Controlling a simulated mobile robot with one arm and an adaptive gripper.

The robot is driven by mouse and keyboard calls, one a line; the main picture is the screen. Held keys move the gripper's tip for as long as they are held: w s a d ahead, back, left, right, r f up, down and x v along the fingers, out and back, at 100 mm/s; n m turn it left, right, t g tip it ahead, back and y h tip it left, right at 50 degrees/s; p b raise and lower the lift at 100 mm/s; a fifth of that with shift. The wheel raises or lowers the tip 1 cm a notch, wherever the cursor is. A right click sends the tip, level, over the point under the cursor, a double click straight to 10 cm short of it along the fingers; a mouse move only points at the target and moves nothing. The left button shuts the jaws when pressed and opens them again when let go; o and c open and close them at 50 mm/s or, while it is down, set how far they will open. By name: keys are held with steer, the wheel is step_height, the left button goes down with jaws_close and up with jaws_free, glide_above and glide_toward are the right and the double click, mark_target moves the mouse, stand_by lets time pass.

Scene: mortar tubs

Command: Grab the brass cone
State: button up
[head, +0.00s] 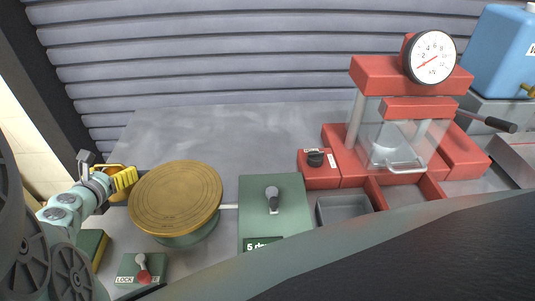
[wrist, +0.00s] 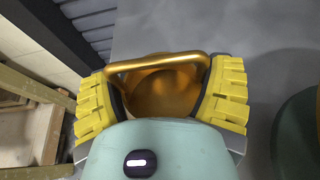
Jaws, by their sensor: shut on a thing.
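The brass cone (wrist: 165,93) sits between the two yellow finger pads in the wrist view, with its gold handle bar spanning from one pad to the other. My gripper (wrist: 162,100) is shut on it. In the head view, my gripper (head: 124,179) is at the left, beside the round brass disc, and only small gold parts of the cone (head: 117,197) show around the yellow pad. Most of the cone is hidden there by the gripper. I cannot tell whether its base touches the table.
The brass disc (head: 176,194) on its green base stands just right of the gripper. A green box with a lever (head: 274,210), a grey tray (head: 344,207) and a red press with a gauge (head: 410,75) are further right. The grey table behind the disc is clear.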

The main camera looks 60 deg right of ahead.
steer(key=shift+c, duration=0.9)
steer(key=shift+r, duration=0.1)
